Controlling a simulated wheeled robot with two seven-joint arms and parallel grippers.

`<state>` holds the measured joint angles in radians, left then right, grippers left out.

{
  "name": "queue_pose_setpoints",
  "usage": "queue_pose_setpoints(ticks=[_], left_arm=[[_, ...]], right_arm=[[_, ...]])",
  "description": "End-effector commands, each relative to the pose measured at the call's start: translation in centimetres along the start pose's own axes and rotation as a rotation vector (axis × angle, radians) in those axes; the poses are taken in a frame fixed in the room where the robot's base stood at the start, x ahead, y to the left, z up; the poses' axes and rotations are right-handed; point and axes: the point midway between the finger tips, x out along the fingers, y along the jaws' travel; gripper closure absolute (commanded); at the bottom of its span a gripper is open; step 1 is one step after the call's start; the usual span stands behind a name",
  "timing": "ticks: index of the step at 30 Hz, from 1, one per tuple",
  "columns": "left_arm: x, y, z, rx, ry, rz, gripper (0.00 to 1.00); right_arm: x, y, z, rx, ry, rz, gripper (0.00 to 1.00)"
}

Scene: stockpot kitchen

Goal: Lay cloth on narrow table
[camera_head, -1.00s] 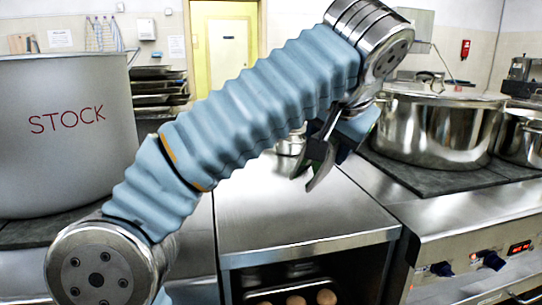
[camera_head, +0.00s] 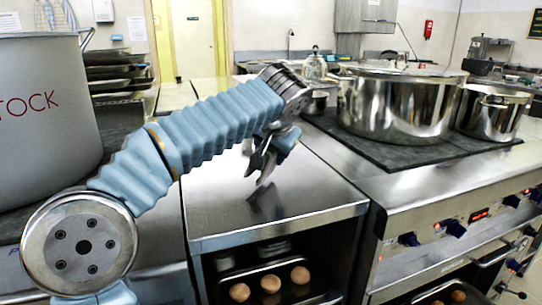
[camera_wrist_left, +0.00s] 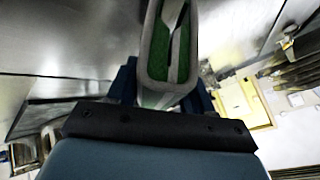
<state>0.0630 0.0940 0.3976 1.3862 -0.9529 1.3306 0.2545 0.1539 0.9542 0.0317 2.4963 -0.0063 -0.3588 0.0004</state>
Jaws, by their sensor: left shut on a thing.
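My left gripper (camera_head: 262,165) hangs above a narrow steel-topped unit (camera_head: 315,195), fingers pointing down. The steel top looks bare, with a dark reflection below the fingers. I cannot see a cloth clearly in either view. My right gripper is not in view.
A large grey stockpot (camera_head: 45,120) stands at the left. Steel pots (camera_head: 395,108) stand on the dark stovetop (camera_head: 350,140) at the right. Round brown items lie on a tray (camera_head: 262,299) under the steel top. A kettle (camera_head: 314,66) is farther back.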

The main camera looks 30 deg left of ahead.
Motion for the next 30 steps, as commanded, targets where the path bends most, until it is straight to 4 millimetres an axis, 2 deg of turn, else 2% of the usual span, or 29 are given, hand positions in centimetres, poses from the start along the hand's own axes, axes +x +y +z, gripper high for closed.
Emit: queue_pose_setpoints(ticks=[3, 13, 14, 18, 19, 26, 30], left_arm=[[0.84, 0.44, 0.67, -0.001, 0.001, -0.001, 1.00], [1.07, 0.62, 0.81, -0.001, 0.002, 0.000, 1.00], [1.09, 0.63, 0.82, -0.001, 0.001, 0.000, 0.48], [1.02, 0.59, 0.77, -0.001, 0.001, 0.000, 0.26], [1.01, 0.59, 0.77, -0.001, 0.001, 0.000, 0.23], [0.99, 0.59, 0.75, -0.001, 0.001, 0.000, 0.23], [0.33, 0.49, 0.56, -0.001, 0.004, 0.000, 0.23]], right_arm=[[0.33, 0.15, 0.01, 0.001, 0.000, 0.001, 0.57], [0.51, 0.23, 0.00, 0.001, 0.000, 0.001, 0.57], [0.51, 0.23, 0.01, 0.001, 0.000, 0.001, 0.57], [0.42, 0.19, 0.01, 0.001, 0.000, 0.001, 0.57], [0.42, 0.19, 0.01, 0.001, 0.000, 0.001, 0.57], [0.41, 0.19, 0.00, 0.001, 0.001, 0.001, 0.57], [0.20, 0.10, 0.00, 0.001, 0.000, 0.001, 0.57]])
